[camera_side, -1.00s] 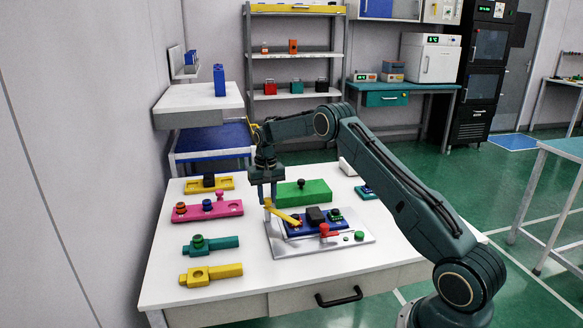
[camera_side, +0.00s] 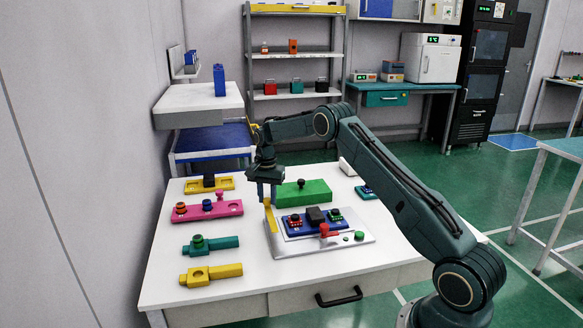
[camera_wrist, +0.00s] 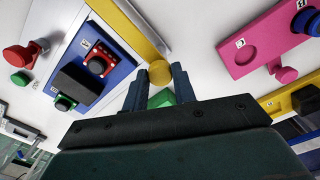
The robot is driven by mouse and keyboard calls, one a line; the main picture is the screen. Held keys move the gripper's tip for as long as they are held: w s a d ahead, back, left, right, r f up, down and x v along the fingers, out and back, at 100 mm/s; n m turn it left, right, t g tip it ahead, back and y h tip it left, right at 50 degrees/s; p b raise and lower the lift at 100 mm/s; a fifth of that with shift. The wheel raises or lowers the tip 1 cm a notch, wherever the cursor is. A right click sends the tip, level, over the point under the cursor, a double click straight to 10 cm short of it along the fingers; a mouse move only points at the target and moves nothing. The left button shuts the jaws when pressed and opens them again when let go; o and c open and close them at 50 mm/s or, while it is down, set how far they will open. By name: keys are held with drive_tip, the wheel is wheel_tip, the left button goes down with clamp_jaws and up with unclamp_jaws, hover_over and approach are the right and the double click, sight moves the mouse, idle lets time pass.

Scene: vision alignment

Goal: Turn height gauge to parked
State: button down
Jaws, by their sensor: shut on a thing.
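The height gauge appears to be the yellow lever (camera_side: 271,219), a flat bar at the left edge of a silver plate (camera_side: 298,250). It now lies along that edge, clear of the blue block (camera_side: 300,233). In the wrist view the yellow bar (camera_wrist: 132,32) runs beside the blue block, with a round yellow knob (camera_wrist: 160,73) at its near end. My gripper (camera_side: 267,198) points down over the lever's far end. In the wrist view its fingers (camera_wrist: 160,88) are closed around the knob. The finger contact is partly hidden.
A red knob (camera_side: 324,230) and a green button (camera_side: 359,236) stand on the plate. A green block (camera_side: 310,193) lies behind. Pink (camera_side: 233,208), teal (camera_side: 225,242) and yellow (camera_side: 228,270) fixtures lie left.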

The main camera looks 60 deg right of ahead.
drive_tip(key=shift+r, duration=0.1)
drive_tip(key=c, duration=1.1)
unclamp_jaws()
drive_tip(key=shift+r, duration=0.1)
wheel_tip(320, 180, up, 14)
drive_tip(key=shift+f, duration=0.25)
